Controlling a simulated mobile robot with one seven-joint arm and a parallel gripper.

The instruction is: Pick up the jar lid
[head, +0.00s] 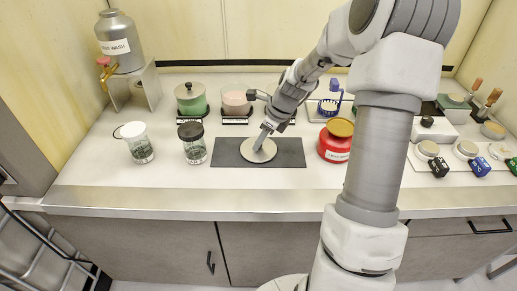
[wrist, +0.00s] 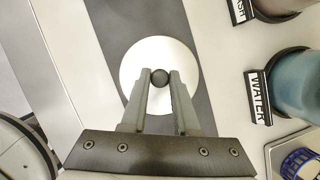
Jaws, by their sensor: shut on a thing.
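The jar lid (head: 258,151) is a pale round disc with a small dark knob, over the dark grey mat (head: 292,152) in the head view. In the wrist view the lid (wrist: 140,62) shows from above, its knob (wrist: 160,77) between my fingertips. My gripper (head: 266,132) reaches down to the lid from the upper right. It is shut on the knob, with the fingers (wrist: 161,84) on either side of it. The lid looks level. I cannot tell whether it touches the mat or hangs slightly above it.
A white-capped jar (head: 137,142) and a black-capped jar (head: 193,142) stand left of the mat. A red container (head: 335,147) stands close on its right. Behind are a green jar (head: 191,99) and a pink jar (head: 236,100). A blue jar (wrist: 297,82) labelled WATER shows in the wrist view.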

